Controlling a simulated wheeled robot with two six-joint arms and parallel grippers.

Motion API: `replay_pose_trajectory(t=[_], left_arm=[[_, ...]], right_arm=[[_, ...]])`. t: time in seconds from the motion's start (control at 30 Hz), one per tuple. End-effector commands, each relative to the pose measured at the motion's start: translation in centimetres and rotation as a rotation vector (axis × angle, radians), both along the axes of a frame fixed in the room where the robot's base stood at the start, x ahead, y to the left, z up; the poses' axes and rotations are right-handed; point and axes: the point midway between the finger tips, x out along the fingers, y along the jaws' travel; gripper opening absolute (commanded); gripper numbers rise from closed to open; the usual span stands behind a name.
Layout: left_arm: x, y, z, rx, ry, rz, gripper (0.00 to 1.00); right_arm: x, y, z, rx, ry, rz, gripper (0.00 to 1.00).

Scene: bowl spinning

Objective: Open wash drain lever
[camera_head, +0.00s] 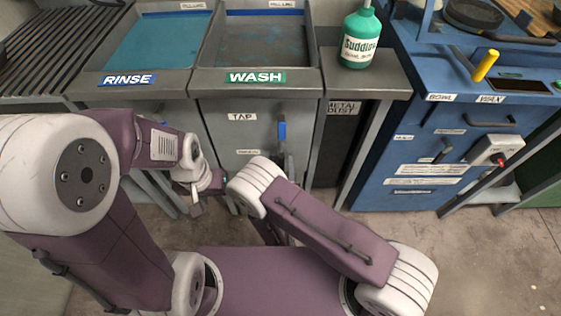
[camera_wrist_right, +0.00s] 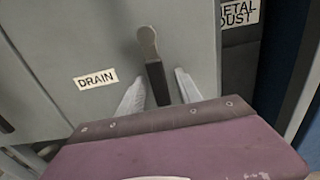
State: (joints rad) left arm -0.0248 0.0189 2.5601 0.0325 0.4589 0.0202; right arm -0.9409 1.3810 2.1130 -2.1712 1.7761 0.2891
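The wash sink (camera_head: 212,84) has a grey front with a blue tap lever (camera_head: 282,131). The drain lever (camera_wrist_right: 148,45) stands upright on the grey panel beside the DRAIN label (camera_wrist_right: 96,79), with a metal top and a dark lower part. My right gripper (camera_wrist_right: 161,76) is open, one finger on each side of the drain lever's lower part, with gaps visible. Contact cannot be told. In the head view my right arm largely hides this gripper. My left gripper (camera_head: 196,207) hangs low in front of the sinks, away from the lever; its fingers are too small to read.
The rinse sink (camera_head: 90,84) is left of the wash sink. A green soap bottle (camera_head: 360,38) stands on the grey counter to the right. The metal dust bin (camera_head: 340,140) is beside the wash panel. A blue workbench (camera_head: 400,150) stands further right, with open floor before it.

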Motion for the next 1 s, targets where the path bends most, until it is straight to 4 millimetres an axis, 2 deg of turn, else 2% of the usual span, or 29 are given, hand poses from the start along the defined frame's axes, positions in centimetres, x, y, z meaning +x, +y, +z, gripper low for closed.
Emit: replay_pose_trajectory(t=[0.03,0.13,1.0], left_arm=[[0.00,0.00,0.00,0.000,0.000,0.000,0.36],[0.00,0.00,0.00,0.000,0.000,0.000,0.36],[0.01,0.00,0.00,0.000,0.000,0.000,0.36]], right_arm=[[0.00,0.01,0.00,0.000,0.000,0.000,0.28],[0.00,0.01,0.01,0.000,0.000,0.000,0.00],[0.01,0.00,0.01,0.000,0.000,-0.001,0.00]])
